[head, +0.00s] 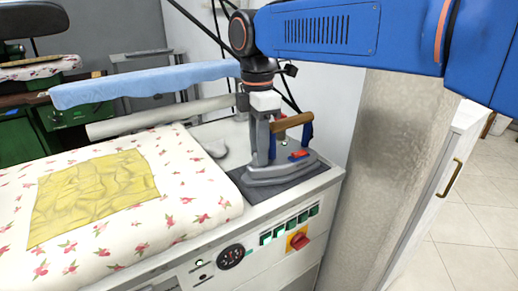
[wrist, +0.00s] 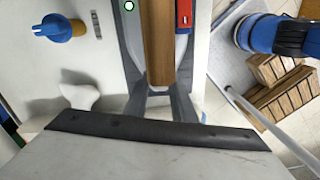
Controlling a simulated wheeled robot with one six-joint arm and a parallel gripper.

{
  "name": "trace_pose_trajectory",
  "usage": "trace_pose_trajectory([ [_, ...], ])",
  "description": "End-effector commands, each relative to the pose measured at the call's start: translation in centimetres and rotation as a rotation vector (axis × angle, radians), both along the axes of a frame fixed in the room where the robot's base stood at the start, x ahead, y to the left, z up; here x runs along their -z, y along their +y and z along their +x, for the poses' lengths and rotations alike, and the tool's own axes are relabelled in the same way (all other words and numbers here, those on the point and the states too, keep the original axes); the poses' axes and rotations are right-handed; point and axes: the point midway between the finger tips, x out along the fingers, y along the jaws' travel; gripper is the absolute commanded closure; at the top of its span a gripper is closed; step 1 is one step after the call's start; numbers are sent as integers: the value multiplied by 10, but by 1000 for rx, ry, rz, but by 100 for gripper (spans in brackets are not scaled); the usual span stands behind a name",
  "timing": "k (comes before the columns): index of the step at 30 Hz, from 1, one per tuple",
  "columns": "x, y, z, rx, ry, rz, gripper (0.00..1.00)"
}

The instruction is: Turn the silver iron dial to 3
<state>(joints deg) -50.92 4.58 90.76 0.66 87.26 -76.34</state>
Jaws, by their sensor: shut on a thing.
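The silver iron (head: 283,174) stands on a dark grey pad at the counter's right end. It has a brown handle (head: 293,121), blue posts and a red switch (head: 298,155). My gripper (head: 262,160) points down at the iron's left part, beside the handle, its fingers reaching the iron body. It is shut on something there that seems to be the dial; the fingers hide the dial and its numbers. In the wrist view the brown handle (wrist: 158,45) and red switch (wrist: 184,14) show beyond my gripper (wrist: 165,104).
A floral pressing board (head: 185,170) with a yellow cloth (head: 95,190) lies left of the iron. A red knob (head: 299,241) and green buttons are on the counter's front. A blue knob (wrist: 60,27) shows in the wrist view. A blue padded arm (head: 145,82) stands behind.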

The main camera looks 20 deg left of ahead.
Motion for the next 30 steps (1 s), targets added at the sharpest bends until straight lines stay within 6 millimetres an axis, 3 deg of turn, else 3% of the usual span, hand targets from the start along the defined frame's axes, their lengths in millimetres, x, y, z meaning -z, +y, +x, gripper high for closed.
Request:
trace_pose_trajectory([
  [2, 0, 0, 0, 0, 0, 0, 99],
  [3, 0, 0, 0, 0, 0, 0, 67],
  [5, 0, 0, 0, 0, 0, 0, 58],
  [17, -7, 1, 1, -1, -2, 1, 58],
  [23, -37, 2, 2, -1, -2, 2, 58],
  [30, -85, 3, 4, -1, -2, 2, 58],
])
